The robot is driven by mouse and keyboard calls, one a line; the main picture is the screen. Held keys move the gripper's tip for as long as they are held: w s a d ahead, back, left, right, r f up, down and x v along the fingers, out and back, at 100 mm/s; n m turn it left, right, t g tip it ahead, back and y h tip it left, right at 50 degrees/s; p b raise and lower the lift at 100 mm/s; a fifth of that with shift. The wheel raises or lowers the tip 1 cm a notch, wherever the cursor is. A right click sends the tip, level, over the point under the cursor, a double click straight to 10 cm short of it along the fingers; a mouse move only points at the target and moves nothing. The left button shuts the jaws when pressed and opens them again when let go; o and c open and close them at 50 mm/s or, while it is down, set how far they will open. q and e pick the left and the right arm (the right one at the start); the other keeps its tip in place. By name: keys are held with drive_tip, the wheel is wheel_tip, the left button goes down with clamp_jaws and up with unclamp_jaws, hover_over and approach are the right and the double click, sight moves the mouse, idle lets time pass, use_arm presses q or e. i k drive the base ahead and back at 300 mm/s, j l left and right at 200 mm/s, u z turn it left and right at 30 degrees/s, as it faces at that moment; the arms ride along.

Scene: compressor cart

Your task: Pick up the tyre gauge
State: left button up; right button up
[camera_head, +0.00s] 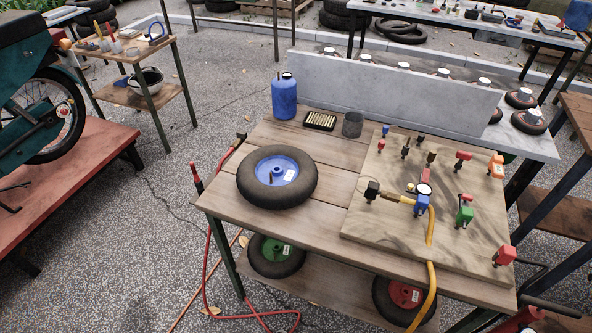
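No object stands out for certain as the tyre gauge. A small round white dial (411,187) shows on the wooden board (375,222) on the right half of the workbench, beside a red piece (424,188). Just below is a blue fitting (422,205) with a yellow hose (431,228) running down over the bench edge. A black piece (372,190) with a brass part lies left of it. Whether the dial belongs to a separate gauge or to the blue fitting, I cannot tell. Neither of my grippers is in view.
A black tyre with a blue hub (278,173) lies on the bench's left half. A blue bottle (285,97), a dark tray (320,121) and a grey cup (352,124) stand behind. Several coloured fittings, including a green one (464,214), stand on the board. Bare planks (300,228) lie in front.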

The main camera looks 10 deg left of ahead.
sight(495, 166)
drive_tip(key=l+u, duration=0.2)
drive_tip(key=l, duration=0.45)
drive_tip(key=k+l+u, duration=0.25)
drive_tip(key=l, duration=0.4)
drive_tip(key=i, duration=0.1)
